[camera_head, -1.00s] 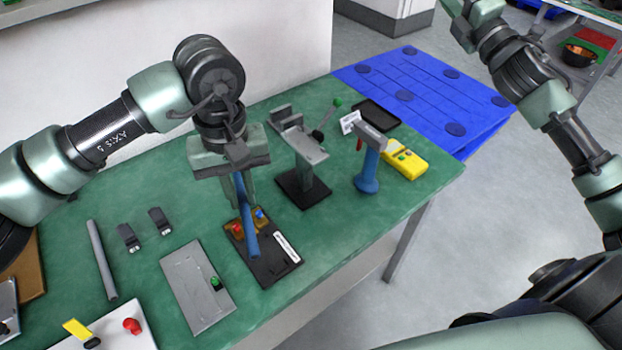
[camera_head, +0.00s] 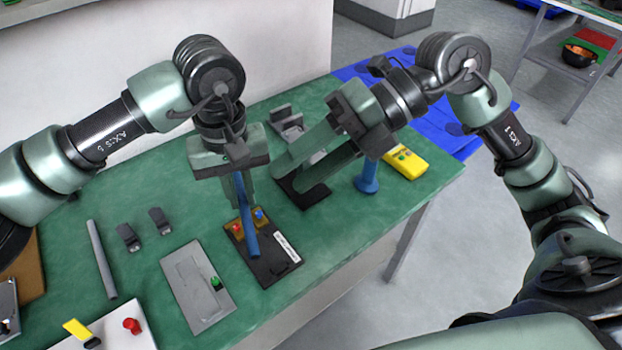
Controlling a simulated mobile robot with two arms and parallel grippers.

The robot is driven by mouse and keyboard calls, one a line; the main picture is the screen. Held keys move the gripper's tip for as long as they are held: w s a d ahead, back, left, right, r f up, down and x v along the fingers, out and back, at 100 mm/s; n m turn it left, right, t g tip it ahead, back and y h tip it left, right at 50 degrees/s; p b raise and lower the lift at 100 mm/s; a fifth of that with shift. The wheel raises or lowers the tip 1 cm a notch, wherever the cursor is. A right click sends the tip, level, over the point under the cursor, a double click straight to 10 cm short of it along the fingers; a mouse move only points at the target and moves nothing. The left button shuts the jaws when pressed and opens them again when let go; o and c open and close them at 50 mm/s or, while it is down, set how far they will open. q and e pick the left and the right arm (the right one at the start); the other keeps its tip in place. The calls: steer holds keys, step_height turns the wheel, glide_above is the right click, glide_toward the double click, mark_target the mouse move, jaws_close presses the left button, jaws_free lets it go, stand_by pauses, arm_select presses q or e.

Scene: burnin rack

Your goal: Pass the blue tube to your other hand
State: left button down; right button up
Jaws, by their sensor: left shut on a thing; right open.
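The blue tube (camera_head: 247,222) is held by my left gripper (camera_head: 238,192), which is shut on its upper part. The tube hangs down at a slight tilt above a black box with red and blue buttons (camera_head: 275,265). My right gripper (camera_head: 300,180) is open and empty. Its two long green fingers point left toward the tube, a little to the right of it and apart from it.
A stand with a black base (camera_head: 312,197) is partly covered by my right gripper. A blue-handled tool (camera_head: 367,178) and a yellow device (camera_head: 407,161) are to the right. A grey plate (camera_head: 197,287), grey rod (camera_head: 101,259) and two black clips (camera_head: 128,237) lie at left.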

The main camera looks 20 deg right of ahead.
mark_target(253, 236)
steer(key=a+f, duration=0.2)
steer(key=f, duration=0.1)
steer(key=a+f+h, duration=0.1)
steer(key=a+f, duration=0.2)
steer(key=f, duration=0.1)
steer(key=a+f+m+h, duration=0.1)
steer(key=a+f, duration=0.1)
steer(key=f, duration=0.2)
steer(key=shift+w+a+f, duration=0.15)
steer(key=shift+f, duration=0.1)
jaws_close()
arm_select(q)
steer(key=c, duration=1.3)
jaws_free()
